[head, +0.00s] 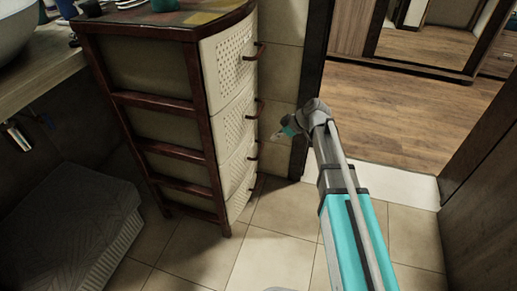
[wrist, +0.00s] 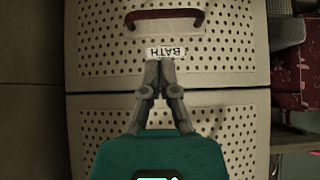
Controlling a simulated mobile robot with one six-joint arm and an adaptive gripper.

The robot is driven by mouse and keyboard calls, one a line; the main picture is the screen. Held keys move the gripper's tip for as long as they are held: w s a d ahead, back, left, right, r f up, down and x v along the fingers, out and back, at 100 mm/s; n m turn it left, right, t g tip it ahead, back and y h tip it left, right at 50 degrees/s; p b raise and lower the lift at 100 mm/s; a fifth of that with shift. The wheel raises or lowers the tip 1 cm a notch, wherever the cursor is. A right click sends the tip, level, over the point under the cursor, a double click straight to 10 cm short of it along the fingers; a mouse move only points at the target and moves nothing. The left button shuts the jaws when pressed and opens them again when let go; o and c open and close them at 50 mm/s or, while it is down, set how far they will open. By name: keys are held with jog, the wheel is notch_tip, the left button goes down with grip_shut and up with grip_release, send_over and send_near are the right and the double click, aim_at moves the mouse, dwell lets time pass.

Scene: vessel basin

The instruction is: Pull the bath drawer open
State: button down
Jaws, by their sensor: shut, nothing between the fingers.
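The bath drawer (wrist: 225,45) has a cream, perforated front with a white label (wrist: 165,52) reading BATH, upside down in the wrist view. Its dark red handle (wrist: 165,17) lies beyond my fingertips at the top of that view. My gripper (wrist: 160,66) is shut and empty, its tips just short of the label; I cannot tell whether they touch the front. In the head view, my gripper (head: 276,136) is right of the brown-framed drawer unit (head: 150,102), apart from the handles. The label is not readable there, so I cannot tell which drawer is the bath one.
Several drawers with dark red handles (head: 257,108) are stacked in the unit, all looking closed. A grey ribbed item (head: 75,225) lies at lower left, under the counter (head: 40,72). Tiled floor (head: 285,225) is free before the unit. A doorway opens onto wooden floor (head: 420,105).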

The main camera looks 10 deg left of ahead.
jog(key=shift+f, duration=0.2)
jog(key=b, duration=0.7)
send_near(251, 151)
jog(key=x, duration=0.5)
jog(key=shift+w+f, duration=0.1)
jog(key=shift+w, duration=0.05)
jog(key=shift+a+f, duration=0.25)
jog(key=shift+a, duration=0.05)
